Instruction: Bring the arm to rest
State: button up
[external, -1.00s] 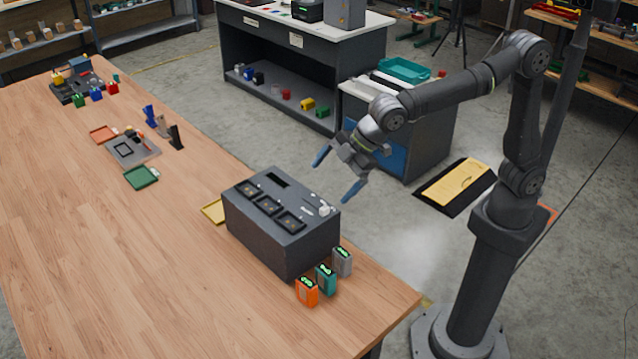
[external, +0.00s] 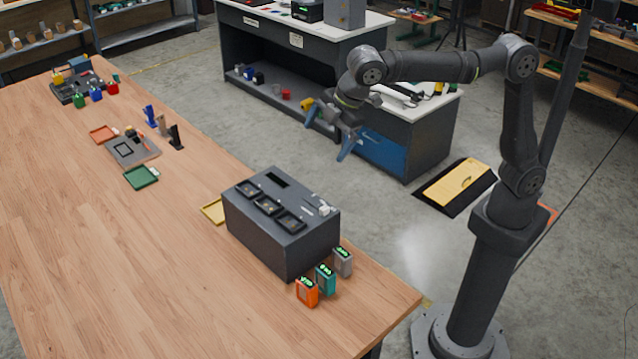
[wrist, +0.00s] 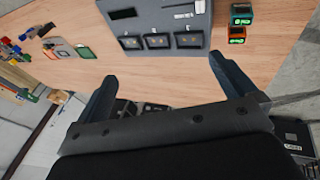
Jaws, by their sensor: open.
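My gripper (external: 328,132) is raised in the air beyond the back edge of the wooden table, above and behind the dark grey box. Its two blue-tipped fingers are spread apart with nothing between them. In the wrist view my gripper (wrist: 165,80) also shows open and empty, with the table beyond the fingers. My arm bends high at the elbow and reaches left from its column.
The dark grey box (external: 280,238) with several framed slots stands on the table (external: 130,260). Orange (external: 307,292), teal (external: 326,279) and grey (external: 343,262) small devices stand beside it. A workbench (external: 300,65) and a blue-fronted cabinet (external: 385,153) stand behind.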

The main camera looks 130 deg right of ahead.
jog(key=a+f+m+t, duration=0.1)
jog(key=a+f+t, duration=0.65)
jog(key=f, duration=0.75)
jog(key=s+a+f+m+t, duration=0.2)
jog(key=s+a+f, duration=0.5)
jog(key=s+a, duration=0.4)
jog(key=shift+s+a+f+t, duration=0.25)
jog(key=shift+s+f+t, duration=0.1)
jog(key=shift+t, duration=0.2)
jog(key=c, duration=1)
jog(key=shift+w, duration=0.1)
jog(key=shift+c, duration=0.2)
